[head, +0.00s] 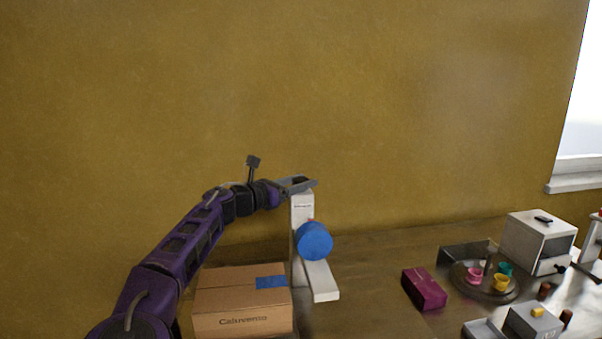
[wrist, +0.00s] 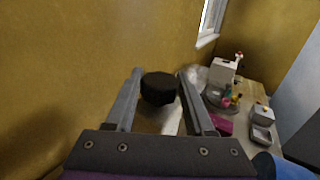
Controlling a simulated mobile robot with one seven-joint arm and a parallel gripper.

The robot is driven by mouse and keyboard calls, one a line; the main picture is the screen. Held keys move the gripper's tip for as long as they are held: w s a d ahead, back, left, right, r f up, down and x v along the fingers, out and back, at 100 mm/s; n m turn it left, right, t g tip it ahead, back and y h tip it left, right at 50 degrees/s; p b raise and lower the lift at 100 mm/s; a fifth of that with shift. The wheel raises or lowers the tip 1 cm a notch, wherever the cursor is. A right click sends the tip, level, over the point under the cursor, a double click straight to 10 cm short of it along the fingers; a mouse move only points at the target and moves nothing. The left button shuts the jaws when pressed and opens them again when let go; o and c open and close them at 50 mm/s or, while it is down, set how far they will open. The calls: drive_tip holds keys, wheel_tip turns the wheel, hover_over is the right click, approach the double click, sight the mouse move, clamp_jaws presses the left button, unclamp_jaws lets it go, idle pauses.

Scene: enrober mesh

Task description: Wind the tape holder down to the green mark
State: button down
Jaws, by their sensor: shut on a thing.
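A white upright stand (head: 301,212) with a flat foot rises at the table's back, behind the cardboard box. A round blue tape holder (head: 315,241) sits on its front, roughly midway down. A small red spot shows just above the blue disc. I see no green mark; the disc may hide it. My gripper (head: 302,184) is at the top of the stand. In the wrist view my gripper (wrist: 159,88) has its fingers on either side of a black knob (wrist: 159,87) and is shut on it. The blue disc's edge shows at the wrist view's lower right.
A cardboard box (head: 240,312) stands left of the stand's foot. To the right are a magenta box (head: 424,289), a round tray (head: 484,292) with coloured cups, and a white machine (head: 537,241). Bare tabletop (head: 375,260) lies between the stand and these.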

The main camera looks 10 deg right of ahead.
drive_tip(key=shift+m+g+h, duration=1)
drive_tip(key=shift+m+g, duration=0.7)
drive_tip(key=shift+g, duration=0.7)
drive_tip(key=shift+f+m+g+h, duration=0.15)
drive_tip(key=shift+m+g+h, duration=0.15)
drive_tip(key=shift+m+g, duration=1.1)
drive_tip(key=shift+c, duration=1.4)
unclamp_jaws()
drive_tip(key=shift+d+n+g, duration=0.1)
drive_tip(key=shift+n+g, duration=0.2)
